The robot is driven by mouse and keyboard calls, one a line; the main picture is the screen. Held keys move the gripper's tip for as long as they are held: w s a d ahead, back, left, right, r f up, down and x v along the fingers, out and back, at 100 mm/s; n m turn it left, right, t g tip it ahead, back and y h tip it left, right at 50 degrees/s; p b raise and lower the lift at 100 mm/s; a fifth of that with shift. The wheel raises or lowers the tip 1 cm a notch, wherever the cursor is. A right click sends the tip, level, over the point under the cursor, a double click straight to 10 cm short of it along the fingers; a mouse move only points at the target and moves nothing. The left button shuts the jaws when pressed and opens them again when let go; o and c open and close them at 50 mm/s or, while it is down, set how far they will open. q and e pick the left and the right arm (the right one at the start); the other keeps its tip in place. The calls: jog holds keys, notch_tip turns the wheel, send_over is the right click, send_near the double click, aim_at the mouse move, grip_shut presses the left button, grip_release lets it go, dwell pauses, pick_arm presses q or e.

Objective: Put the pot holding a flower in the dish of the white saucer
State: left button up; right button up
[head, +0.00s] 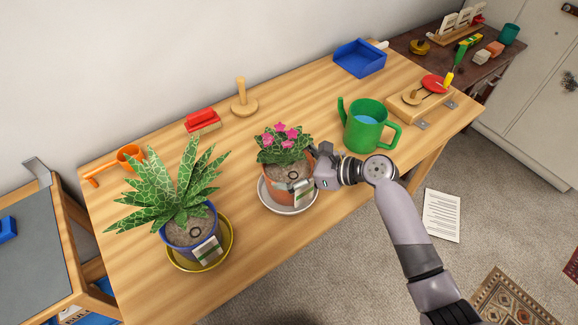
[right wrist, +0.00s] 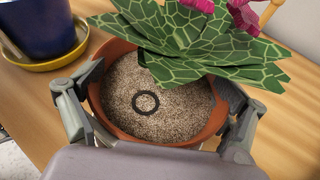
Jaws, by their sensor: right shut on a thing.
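The terracotta pot (head: 275,182) holds a plant with green patterned leaves and pink flowers. It looks upright, over or in the white saucer (head: 285,209); I cannot tell whether its base touches the dish. My right gripper (head: 302,178) is shut on this pot from the right. In the right wrist view, the fingers (right wrist: 158,112) grip both sides of the pot's rim, with soil and a dark ring (right wrist: 146,102) between them. The saucer is hidden in the right wrist view. My left gripper is not in view.
A blue pot (head: 178,236) with a spiky plant stands in a yellow saucer (head: 226,256) to the left. A green watering can (head: 365,128) stands to the right. A blue tray (head: 360,60), a wooden peg stand (head: 243,104) and a red-topped brush (head: 202,122) sit farther back.

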jog(key=shift+r, duration=0.15)
jog(key=o, duration=1.7)
jog(key=v, duration=1.2)
jog(key=shift+s, duration=0.15)
